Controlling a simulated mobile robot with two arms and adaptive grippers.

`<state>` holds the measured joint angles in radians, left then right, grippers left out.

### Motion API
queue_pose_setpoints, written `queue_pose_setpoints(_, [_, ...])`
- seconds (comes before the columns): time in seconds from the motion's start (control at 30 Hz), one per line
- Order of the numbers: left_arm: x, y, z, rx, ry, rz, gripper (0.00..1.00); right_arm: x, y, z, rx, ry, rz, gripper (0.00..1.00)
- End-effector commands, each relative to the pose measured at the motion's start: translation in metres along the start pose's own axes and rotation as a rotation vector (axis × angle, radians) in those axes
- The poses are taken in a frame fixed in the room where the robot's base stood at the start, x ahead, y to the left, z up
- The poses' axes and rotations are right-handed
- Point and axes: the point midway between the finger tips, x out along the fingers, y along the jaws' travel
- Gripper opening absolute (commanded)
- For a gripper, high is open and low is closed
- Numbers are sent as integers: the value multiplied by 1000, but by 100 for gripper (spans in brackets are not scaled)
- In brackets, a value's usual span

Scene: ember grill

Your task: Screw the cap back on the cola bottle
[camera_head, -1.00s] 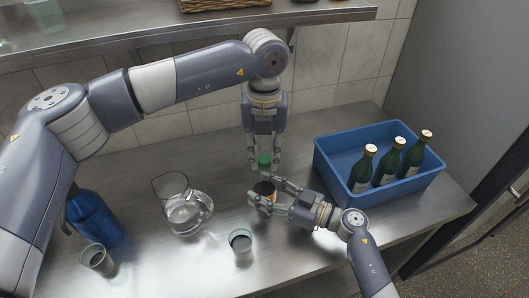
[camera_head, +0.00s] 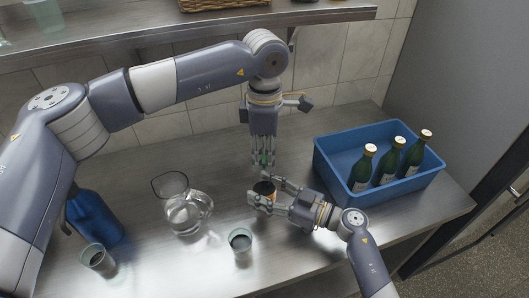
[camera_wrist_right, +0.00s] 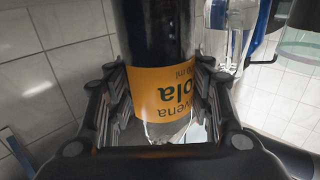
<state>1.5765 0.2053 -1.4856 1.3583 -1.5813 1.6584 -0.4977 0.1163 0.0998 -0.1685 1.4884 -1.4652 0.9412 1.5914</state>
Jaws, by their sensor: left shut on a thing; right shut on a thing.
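The cola bottle (camera_head: 264,188), dark with an orange label, is held by my right gripper (camera_head: 264,193). In the right wrist view the orange label (camera_wrist_right: 168,92) reads upside down between the two fingers. My left gripper (camera_head: 263,161) points down from above the bottle and is shut on the small green cap (camera_head: 263,158). The fingers partly hide the cap. The cap is just above the bottle's top end, and I cannot tell whether they touch.
A blue crate (camera_head: 408,190) with several green bottles stands at the right. A shelf (camera_head: 130,45) runs above the counter.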

Motion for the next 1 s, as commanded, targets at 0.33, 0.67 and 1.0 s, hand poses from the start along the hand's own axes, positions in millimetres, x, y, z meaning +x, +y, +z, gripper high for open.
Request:
queue_pose_setpoints(0.33, [0, 2, -2, 541, 5, 6, 0, 0, -1, -1, -3, 2, -5, 0])
queue_pose_setpoints(0.67, [0, 3, -2, 612, 5, 6, 44, 0, -2, -1, -3, 2, -6, 0])
queue_pose_setpoints(1.0, [-2, 1, 0, 614, 2, 3, 44, 0, 0, -1, -2, 2, -2, 0])
